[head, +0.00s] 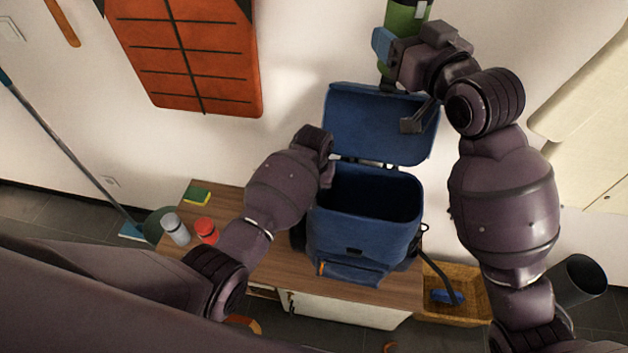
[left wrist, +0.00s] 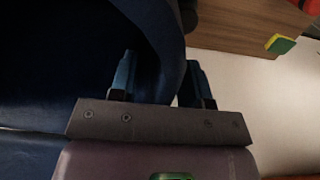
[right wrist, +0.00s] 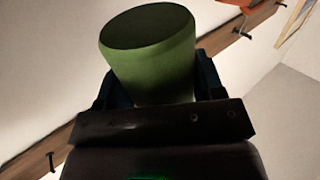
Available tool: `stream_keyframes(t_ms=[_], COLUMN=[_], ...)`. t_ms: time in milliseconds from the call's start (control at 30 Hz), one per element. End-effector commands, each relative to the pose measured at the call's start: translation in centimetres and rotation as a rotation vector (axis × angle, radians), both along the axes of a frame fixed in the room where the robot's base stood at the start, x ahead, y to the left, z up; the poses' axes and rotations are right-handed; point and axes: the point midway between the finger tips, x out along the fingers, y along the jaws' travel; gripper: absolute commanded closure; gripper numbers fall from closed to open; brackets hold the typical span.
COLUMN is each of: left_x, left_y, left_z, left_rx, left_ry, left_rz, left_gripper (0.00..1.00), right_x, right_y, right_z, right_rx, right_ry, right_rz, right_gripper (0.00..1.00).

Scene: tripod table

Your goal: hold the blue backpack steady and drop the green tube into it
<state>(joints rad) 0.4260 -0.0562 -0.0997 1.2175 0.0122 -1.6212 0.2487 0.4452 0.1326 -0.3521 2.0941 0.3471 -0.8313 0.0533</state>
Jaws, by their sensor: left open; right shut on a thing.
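The blue backpack (head: 365,240) stands on the wooden table with its flap (head: 375,125) raised and its main compartment open. My left gripper (head: 328,172) is at the backpack's upper left rim, its fingers mostly hidden there. In the left wrist view its jaws (left wrist: 160,75) are open, with the backpack's dark blue edge (left wrist: 150,30) at and between the fingers. My right gripper (head: 388,50) is shut on the green tube (head: 408,16), high above and behind the backpack's flap. The tube (right wrist: 150,60) stands up between the fingers in the right wrist view.
On the wooden table (head: 225,192), left of the backpack, are a green and yellow sponge (head: 197,195), a grey canister (head: 176,229) and a red-topped jar (head: 206,230). A wooden crate (head: 465,312) and dark bin (head: 580,280) stand at right. An orange board (head: 190,50) hangs behind.

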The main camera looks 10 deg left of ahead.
Motion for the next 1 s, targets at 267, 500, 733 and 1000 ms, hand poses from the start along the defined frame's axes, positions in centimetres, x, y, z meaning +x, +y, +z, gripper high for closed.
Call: stream_keyframes(t_ms=[267, 500, 733, 1000], left_x=[0.00, 0.00, 0.00, 0.00], left_y=[-0.01, -0.01, 0.00, 0.04], left_z=[-0.13, -0.11, -0.11, -0.11], left_rx=[0.000, 0.000, 0.000, 0.003], left_ry=[0.000, 0.000, 0.000, 0.000], left_rz=[0.000, 0.000, 0.000, 0.000], left_gripper=[0.56, 0.90, 1.00, 1.00], right_x=[-0.01, -0.01, -0.01, -0.01], right_y=[0.00, 0.00, 0.00, 0.00], right_z=[0.10, 0.09, 0.10, 0.10], right_rx=[0.001, 0.001, 0.001, 0.001], right_ry=[-0.002, -0.002, -0.002, -0.002], right_rz=[0.000, 0.000, 0.000, 0.000], right_gripper=[0.77, 0.77, 0.77, 0.77])
